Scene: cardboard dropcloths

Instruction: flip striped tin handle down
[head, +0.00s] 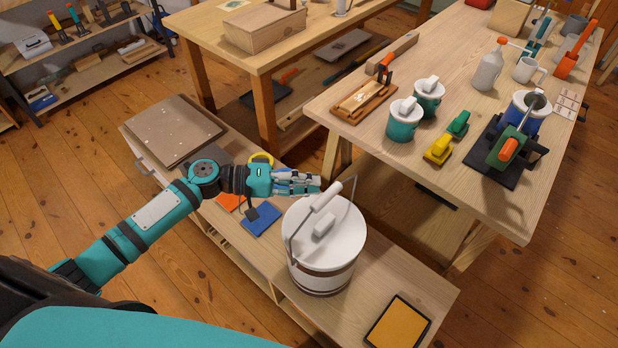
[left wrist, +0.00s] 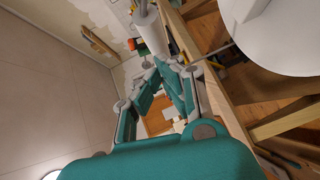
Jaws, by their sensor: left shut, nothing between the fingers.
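The striped tin (head: 322,276) is white with brown bands and stands on the low wooden bench. Its white lid (head: 345,234) is on, with a small knob block on top. The wire handle with its white grip (head: 325,195) stands raised above the lid. My left gripper (head: 312,184) is shut and empty, just left of the grip; I cannot tell whether it touches it. In the left wrist view the gripper fingers (left wrist: 165,70) show, with a large white surface, likely the tin (left wrist: 285,40), at upper right. My right gripper is not in view.
The low bench (head: 400,277) also bears a yellow pad (head: 397,322), a blue pad (head: 261,218), an orange pad (head: 229,202) and a speckled board (head: 172,130). A higher workbench (head: 350,105) with teal tins, a bottle and tools stands to the right.

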